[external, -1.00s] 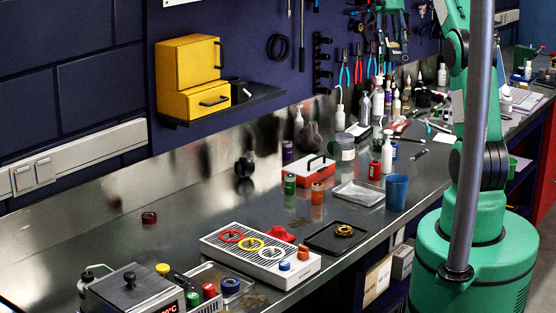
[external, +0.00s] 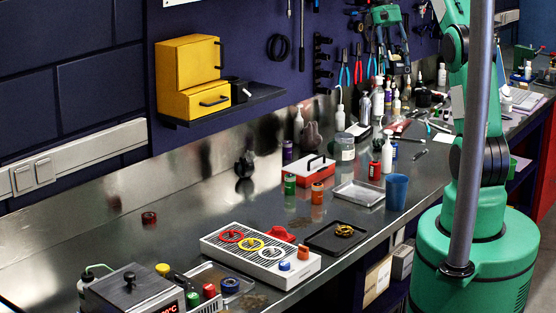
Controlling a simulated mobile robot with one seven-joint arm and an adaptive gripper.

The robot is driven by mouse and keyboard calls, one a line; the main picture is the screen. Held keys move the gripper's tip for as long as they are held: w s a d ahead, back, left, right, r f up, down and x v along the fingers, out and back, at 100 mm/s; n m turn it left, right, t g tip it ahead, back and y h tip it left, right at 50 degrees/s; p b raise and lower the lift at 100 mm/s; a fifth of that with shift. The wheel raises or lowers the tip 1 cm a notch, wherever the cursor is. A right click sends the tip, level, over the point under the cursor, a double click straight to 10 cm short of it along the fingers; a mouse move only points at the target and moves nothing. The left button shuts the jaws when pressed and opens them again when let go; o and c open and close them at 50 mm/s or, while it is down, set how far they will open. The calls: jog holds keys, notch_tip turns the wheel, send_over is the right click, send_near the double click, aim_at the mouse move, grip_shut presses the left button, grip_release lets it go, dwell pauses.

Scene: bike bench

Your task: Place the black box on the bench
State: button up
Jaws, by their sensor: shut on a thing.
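My gripper (external: 392,48) is high at the top of the external view, in front of the tool wall, well above the bench (external: 195,205). Its dark fingers are small here and blend with the tools behind. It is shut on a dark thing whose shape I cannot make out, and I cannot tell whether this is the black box. A small black box-like object (external: 239,93) sits on the dark wall shelf (external: 265,98), beside the yellow drawer boxes (external: 190,75); my gripper is far to its right.
The bench holds a slatted white tray with colored rings (external: 220,250), a black tray (external: 325,238), a red case (external: 300,174), a metal tray (external: 352,195) and a blue cup (external: 397,190). Bottles crowd the back right.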

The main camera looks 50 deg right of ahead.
notch_tip(320, 180, down, 18)
jog(key=s+n+t+h+p, duration=0.1)
jog(key=n+t+h+p, duration=0.2)
jog(key=n, duration=1.9)
jog(key=h+p, duration=0.1)
jog(key=p, duration=0.2)
jog(key=shift+a+f+t, duration=0.15)
jog(key=shift+a+t, duration=0.05)
jog(key=shift+t, duration=0.2)
jog(key=shift+a+b+x, duration=0.1)
jog(key=shift+a+x, duration=0.1)
jog(key=shift+x, duration=0.8)
jog(key=shift+a+b+x, duration=0.15)
jog(key=shift+a+x, duration=0.05)
jog(key=shift+x, duration=0.8)
jog(key=shift+a+b+x, duration=0.1)
jog(key=shift+a+x, duration=0.15)
jog(key=shift+x, duration=0.8)
jog(key=shift+c, duration=0.2)
jog(key=shift+f, duration=0.2)
jog(key=shift+a+x, duration=0.2)
jog(key=shift+x, duration=0.7)
jog(key=shift+a+x, duration=0.15)
jog(key=shift+x, duration=0.75)
